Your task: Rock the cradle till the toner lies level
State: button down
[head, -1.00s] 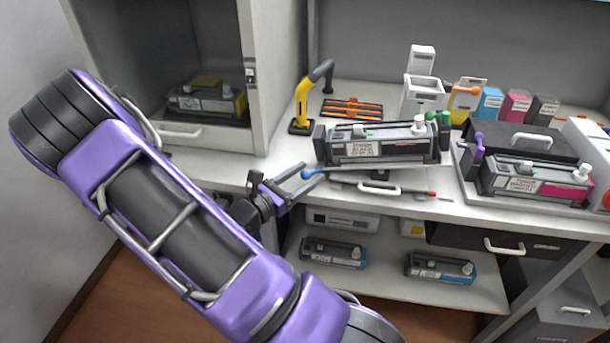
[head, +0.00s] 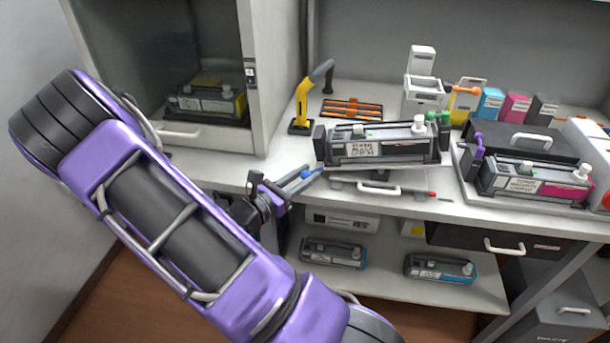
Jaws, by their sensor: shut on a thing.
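The black toner cartridge (head: 395,150) lies in the rocking cradle (head: 320,145) on the worktop, with its white label facing front. Its long axis runs left to right and looks close to level, with perhaps a slight tilt that I cannot measure. A blue ball knob (head: 305,174) sits at the cradle's front left. My gripper (head: 308,175) reaches in from the left and is shut on this knob. The fingers partly hide the knob and the lever behind it. The toner powder inside the cartridge cannot be seen.
A yellow-handled tool (head: 301,105) stands behind left, near the orange rack (head: 351,108). A magenta-ended cartridge (head: 530,180) sits in a tray to the right. A cabinet wall (head: 262,80) rises at left. Two cartridges lie on the lower shelf (head: 390,285).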

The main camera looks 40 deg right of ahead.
dwell(0.7)
notch_tip(320, 180, up, 2)
jog(key=shift+r+m+y+p, duration=0.2)
jog(key=shift+m+y+p, duration=0.15)
jog(key=shift+p, duration=0.9)
jog(key=shift+r+m+y+p, duration=0.25)
jog(key=shift+r+m+p, duration=0.3)
jog(key=shift+r+p, duration=0.1)
jog(key=c, duration=0.6)
grip_release()
jog(key=s+a, duration=0.1)
jog(key=a, duration=0.4)
jog(key=a+r, duration=0.1)
jog(key=a, duration=0.5)
jog(key=s+a, duration=0.1)
jog(key=a, duration=0.5)
jog(key=shift+s+a+r+p, duration=0.1)
jog(key=shift+s+r+p, duration=0.2)
jog(key=shift+r+p, duration=0.1)
